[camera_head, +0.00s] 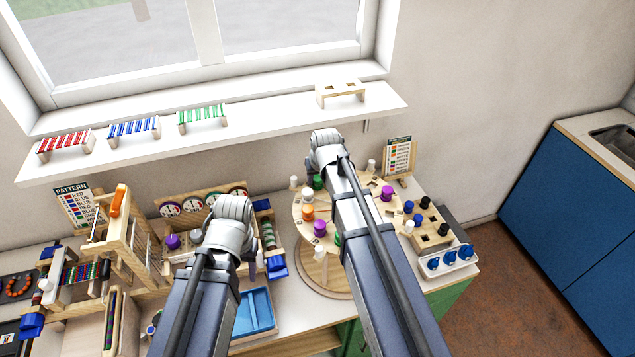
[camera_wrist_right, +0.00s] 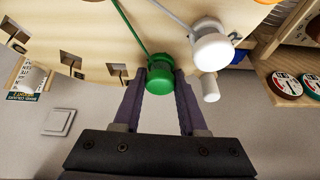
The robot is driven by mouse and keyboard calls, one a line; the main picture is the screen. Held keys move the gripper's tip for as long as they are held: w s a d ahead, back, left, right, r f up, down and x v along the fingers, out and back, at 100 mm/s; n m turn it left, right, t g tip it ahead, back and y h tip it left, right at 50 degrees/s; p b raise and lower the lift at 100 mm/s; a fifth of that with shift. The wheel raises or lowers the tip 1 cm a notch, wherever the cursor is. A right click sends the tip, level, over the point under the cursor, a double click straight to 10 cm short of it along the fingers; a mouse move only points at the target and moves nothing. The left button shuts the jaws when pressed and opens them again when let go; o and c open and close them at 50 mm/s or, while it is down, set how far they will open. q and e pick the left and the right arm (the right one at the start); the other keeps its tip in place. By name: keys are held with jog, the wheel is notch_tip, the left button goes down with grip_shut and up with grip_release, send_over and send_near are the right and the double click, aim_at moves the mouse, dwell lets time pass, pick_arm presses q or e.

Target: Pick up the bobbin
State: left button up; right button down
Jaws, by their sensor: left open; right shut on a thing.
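A green bobbin (camera_wrist_right: 160,80) with a green thread is between the fingertips of my right gripper (camera_wrist_right: 161,88), which is shut on it. In the head view the green bobbin (camera_head: 317,183) shows beside my right wrist, at the far side of the round wooden carousel (camera_head: 327,288). Whether it is lifted clear of the carousel I cannot tell. My right fingers are hidden in the head view. My left gripper (camera_head: 231,222) is open over the left part of the bench; its fingertips are mostly hidden.
A white bobbin (camera_wrist_right: 212,48) with a white thread is close beside the green one. Orange (camera_head: 308,212) and purple (camera_head: 319,227) bobbins stand on the carousel. A wooden block with dark and blue pegs (camera_head: 430,230) is at the right. A blue tray (camera_head: 254,312) lies near the front.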

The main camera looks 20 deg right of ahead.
aim_at(318, 178)
jog(key=shift+r, duration=0.1)
notch_tip(318, 178, up, 10)
jog(key=p, duration=1)
